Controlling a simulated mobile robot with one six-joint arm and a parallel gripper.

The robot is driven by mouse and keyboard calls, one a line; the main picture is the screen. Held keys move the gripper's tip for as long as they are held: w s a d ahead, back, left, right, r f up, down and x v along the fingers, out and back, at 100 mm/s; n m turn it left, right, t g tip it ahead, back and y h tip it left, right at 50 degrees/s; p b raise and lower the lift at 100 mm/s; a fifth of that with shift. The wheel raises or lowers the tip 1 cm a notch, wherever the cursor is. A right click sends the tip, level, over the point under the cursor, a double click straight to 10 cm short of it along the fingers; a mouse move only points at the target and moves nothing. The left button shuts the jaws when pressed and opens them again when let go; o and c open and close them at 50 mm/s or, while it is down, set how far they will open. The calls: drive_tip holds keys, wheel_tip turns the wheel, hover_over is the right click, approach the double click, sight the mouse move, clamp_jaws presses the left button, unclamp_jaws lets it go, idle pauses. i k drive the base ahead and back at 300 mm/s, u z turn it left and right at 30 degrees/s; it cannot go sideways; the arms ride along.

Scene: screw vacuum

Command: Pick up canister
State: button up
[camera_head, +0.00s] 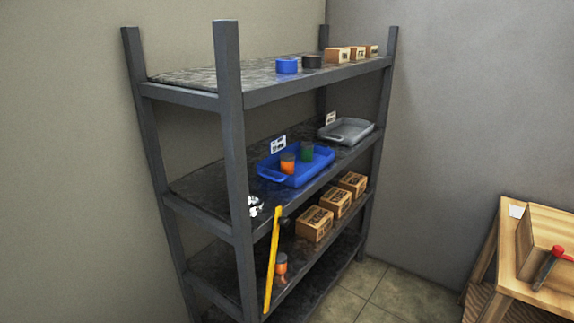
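Two small canister-like items stand in a blue tray on the middle shelf: an orange one with a dark top (288,163) and a green one with a dark top (306,151). The blue tray (268,174) has a white label at its back. Another orange item with a dark top (281,264) sits on a lower shelf, partly behind a yellow bar. I cannot tell which of these is the canister meant. My gripper is not in view.
The grey metal shelf unit (230,140) has upright posts. The top shelf holds a blue cylinder (287,66), a black cylinder (312,62) and boxes. A grey tray (345,131) is empty. The yellow bar (271,262) leans upright at the front. A wooden table (508,270) stands right.

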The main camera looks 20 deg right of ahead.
sight(287, 159)
drive_tip(key=u, duration=4.8)
drive_tip(key=i, duration=0.15)
drive_tip(key=z, duration=2.4)
drive_tip(key=k, duration=0.25)
drive_tip(key=u, duration=1.55)
drive_tip(key=k, duration=1.25)
drive_tip(key=z, duration=0.45)
